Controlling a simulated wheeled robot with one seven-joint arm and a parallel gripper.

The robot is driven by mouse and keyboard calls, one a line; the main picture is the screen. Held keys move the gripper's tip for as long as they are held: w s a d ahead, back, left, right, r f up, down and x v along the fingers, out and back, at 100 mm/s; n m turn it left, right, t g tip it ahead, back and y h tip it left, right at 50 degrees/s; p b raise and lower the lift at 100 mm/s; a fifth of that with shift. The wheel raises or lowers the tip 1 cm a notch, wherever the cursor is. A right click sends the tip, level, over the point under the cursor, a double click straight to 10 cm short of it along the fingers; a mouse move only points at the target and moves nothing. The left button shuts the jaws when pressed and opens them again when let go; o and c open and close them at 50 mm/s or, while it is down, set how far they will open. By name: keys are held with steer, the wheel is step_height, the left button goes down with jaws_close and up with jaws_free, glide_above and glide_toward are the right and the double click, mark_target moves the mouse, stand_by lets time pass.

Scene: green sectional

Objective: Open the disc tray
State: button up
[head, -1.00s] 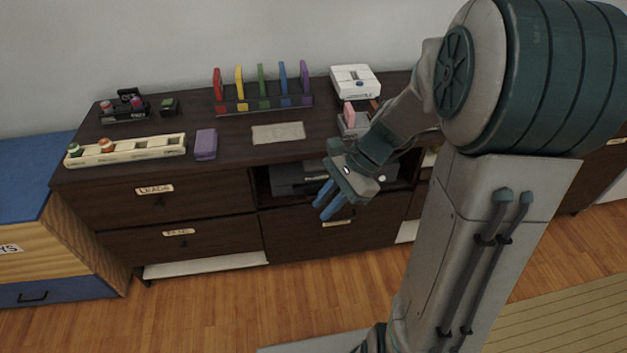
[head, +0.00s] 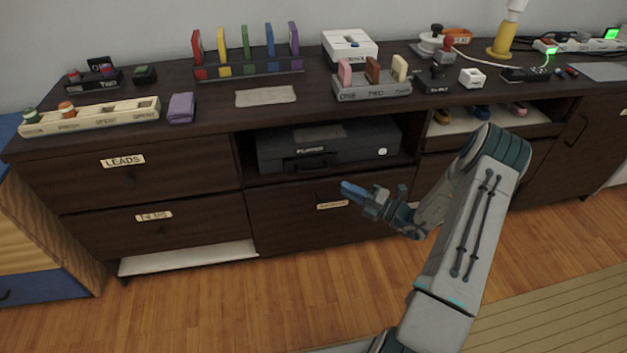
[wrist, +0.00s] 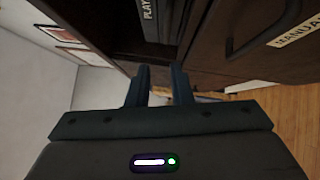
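A dark grey player (head: 350,146) sits in the open shelf bay at the middle of the dark cabinet. Its front has a "PLAYER" label and a handle-like dark shape (head: 310,163); I see no tray sticking out. The player's front also shows at the top of the wrist view (wrist: 153,22), turned sideways. My gripper (head: 346,187) is below and in front of the player, before the labelled drawer under it, fingers pointing left. In the wrist view, my gripper's two fingers (wrist: 160,84) are apart with nothing between them.
The drawer (head: 285,225) below the bay is closed, as are the "LEADS" drawer (head: 80,185) and the one under it at left. The cabinet top holds a colour rack (head: 250,72), a white box (head: 349,48) and small blocks.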

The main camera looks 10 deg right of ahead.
mark_target(313, 171)
steer(key=shift+m+t, duration=0.3)
steer(key=shift+m, duration=0.3)
steer(key=b+x, duration=0.1)
steer(key=x, duration=0.3)
steer(key=f+b+x, duration=0.1)
steer(key=x, duration=0.2)
steer(key=w+b+x, duration=0.1)
steer(key=x, duration=0.3)
steer(key=shift+w+f, duration=0.15)
steer(key=shift+f, duration=0.1)
steer(key=shift+x, duration=0.75)
steer(key=shift+d+r, duration=0.1)
steer(key=shift+c, duration=0.3)
jaws_close()
